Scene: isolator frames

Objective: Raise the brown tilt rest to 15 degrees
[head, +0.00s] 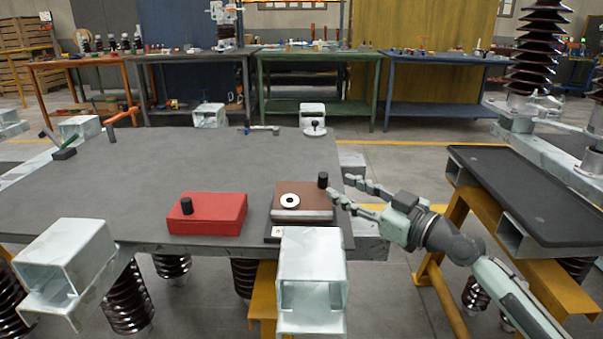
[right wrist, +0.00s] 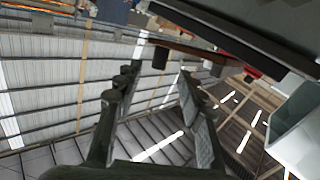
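The brown tilt rest (head: 318,215) sits near the front right of the grey table, on a dark base. A white ring (head: 290,201) lies on its top, and a black knob (head: 323,181) stands at its right side. Its top looks close to flat; I cannot read an angle. My right gripper (head: 341,188) is open and empty, just right of the knob, with its fingers pointing left toward it. In the right wrist view the fingers (right wrist: 160,82) are spread, and the dark knob (right wrist: 160,58) shows beyond and between them. My left gripper is not in view.
A red box (head: 215,215) with a black knob stands left of the rest. Pale metal beam ends (head: 312,270) jut out at the front edge. A dark-topped bench (head: 530,195) is at the right. The table's middle (head: 200,165) is clear.

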